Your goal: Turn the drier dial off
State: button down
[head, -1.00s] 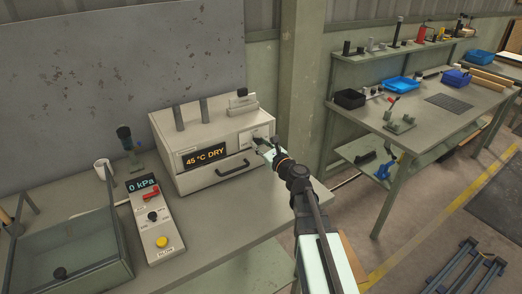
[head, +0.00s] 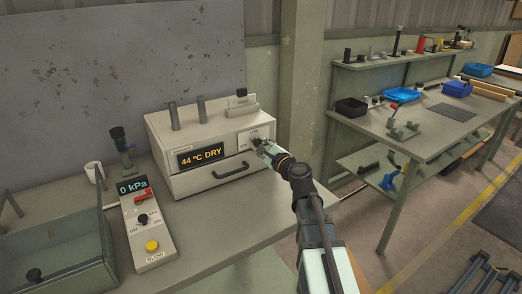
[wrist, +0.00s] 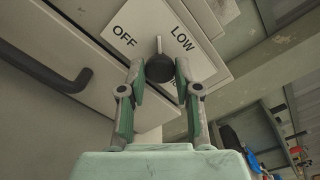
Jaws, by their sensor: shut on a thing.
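The drier (head: 215,135) is a cream box on the bench, its display (head: 200,156) reading "44 °C DRY". Its dial (wrist: 160,69) is a black knob on a white plate (wrist: 205,60) marked OFF and LOW; a further label is mostly hidden. The dial's pale pointer (wrist: 159,45) stands between OFF and LOW. My gripper (wrist: 159,72) is shut on the dial, one finger on each side. In the head view my gripper (head: 262,147) is at the drier's front right and hides most of the dial.
A dark drawer handle (head: 231,170) juts from the drier's front beside my gripper. A control box (head: 147,225) reading "0 kPa" and a clear-walled tank (head: 60,250) stand to the left. A green post (head: 300,90) rises to the right, with another workbench (head: 430,125) beyond.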

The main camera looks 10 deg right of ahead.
dwell(0.4)
jog(key=c, duration=0.8)
grip_release()
jog(key=shift+w, duration=0.1)
jog(key=shift+s, duration=0.2)
jog(key=v, duration=0.7)
jog(key=shift+s+d+r, duration=0.1)
jog(key=shift+d, duration=0.15)
